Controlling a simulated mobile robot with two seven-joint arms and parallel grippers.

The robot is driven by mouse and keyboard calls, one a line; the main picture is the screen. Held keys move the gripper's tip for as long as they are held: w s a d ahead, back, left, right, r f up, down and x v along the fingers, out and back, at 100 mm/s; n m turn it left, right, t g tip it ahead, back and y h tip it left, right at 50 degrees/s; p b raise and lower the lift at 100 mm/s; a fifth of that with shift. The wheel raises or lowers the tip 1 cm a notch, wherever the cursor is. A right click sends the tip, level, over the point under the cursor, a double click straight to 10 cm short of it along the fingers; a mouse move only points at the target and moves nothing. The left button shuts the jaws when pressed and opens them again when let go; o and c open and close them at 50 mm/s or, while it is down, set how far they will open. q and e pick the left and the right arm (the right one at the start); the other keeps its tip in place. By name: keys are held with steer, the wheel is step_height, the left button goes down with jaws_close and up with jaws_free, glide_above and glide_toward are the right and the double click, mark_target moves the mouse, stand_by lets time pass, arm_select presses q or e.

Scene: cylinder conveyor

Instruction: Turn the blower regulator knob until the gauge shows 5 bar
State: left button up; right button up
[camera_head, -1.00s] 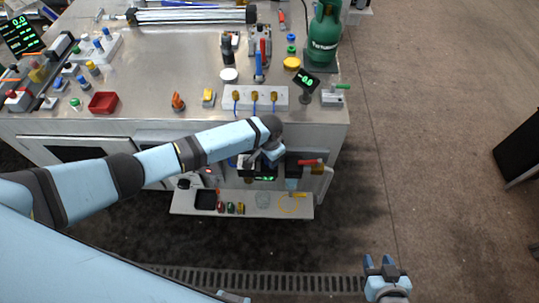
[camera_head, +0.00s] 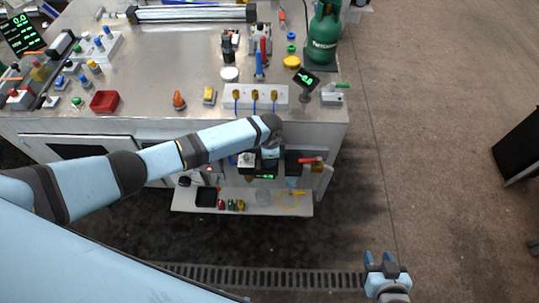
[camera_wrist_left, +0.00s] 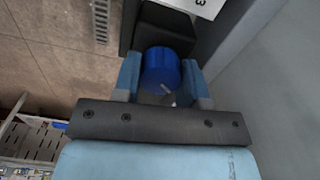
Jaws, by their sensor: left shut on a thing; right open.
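A round blue knob (camera_wrist_left: 160,68) with a light pointer mark sits on a dark housing in the left wrist view. The two fingers of my left gripper (camera_wrist_left: 161,80) are shut on it, one on each side. In the head view my left gripper (camera_head: 270,158) is at the bench front, and the knob is hidden there. A dark unit with a green digital display (camera_head: 265,177) is just below it; the digits are too small to read. My right gripper (camera_head: 381,261) is open and empty over the floor at the lower right.
A red-handled valve (camera_head: 310,160) is right of my left gripper. A low shelf (camera_head: 255,207) holds small parts.

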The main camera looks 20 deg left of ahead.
stand_by(0.3)
arm_select(q)
steer(key=o, duration=0.9)
steer(key=shift+r, duration=0.1)
